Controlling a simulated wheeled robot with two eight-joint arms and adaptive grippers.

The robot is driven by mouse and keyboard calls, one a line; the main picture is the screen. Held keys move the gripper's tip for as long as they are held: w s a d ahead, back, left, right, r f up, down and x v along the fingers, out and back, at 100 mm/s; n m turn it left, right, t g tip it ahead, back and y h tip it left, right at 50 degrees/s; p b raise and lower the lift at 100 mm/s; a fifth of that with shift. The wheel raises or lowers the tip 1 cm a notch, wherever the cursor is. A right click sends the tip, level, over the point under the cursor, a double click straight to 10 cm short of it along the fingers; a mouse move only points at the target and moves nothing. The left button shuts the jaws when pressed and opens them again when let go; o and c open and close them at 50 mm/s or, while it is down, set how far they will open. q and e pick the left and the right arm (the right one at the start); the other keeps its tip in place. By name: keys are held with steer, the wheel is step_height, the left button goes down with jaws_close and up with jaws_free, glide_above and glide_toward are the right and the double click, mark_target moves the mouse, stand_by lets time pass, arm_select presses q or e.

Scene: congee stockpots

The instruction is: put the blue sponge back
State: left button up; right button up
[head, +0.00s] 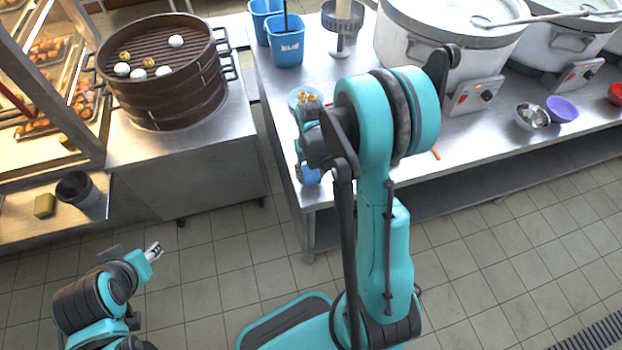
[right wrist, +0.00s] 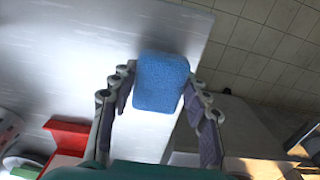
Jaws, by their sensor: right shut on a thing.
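The blue sponge (right wrist: 162,82) sits between the two fingers of my right gripper (right wrist: 160,98) in the right wrist view, and the gripper is shut on it. In the head view the sponge (head: 310,176) shows as a small blue patch at the left front corner of the steel counter (head: 340,170). My right arm hides most of the right gripper there. I cannot tell whether the sponge touches the counter. My left gripper (head: 153,251) is low at the left over the floor, away from the sponge; its jaw state is unclear.
Two blue buckets (head: 286,48) stand at the counter's back left, with a small bowl of food (head: 305,97) nearer. A steamer (head: 165,80), yellow sponge (head: 43,205) and dark cup (head: 75,187) are left.

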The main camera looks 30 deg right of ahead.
mark_target(311, 179)
step_height(311, 179, down, 3)
steer(key=shift+r+b, duration=0.15)
steer(key=shift+b, duration=0.2)
steer(key=shift+f+b, duration=0.25)
steer(key=shift+b, duration=0.05)
steer(key=o, duration=1.1)
steer(key=shift+r, duration=0.1)
steer(key=shift+o, duration=1.1)
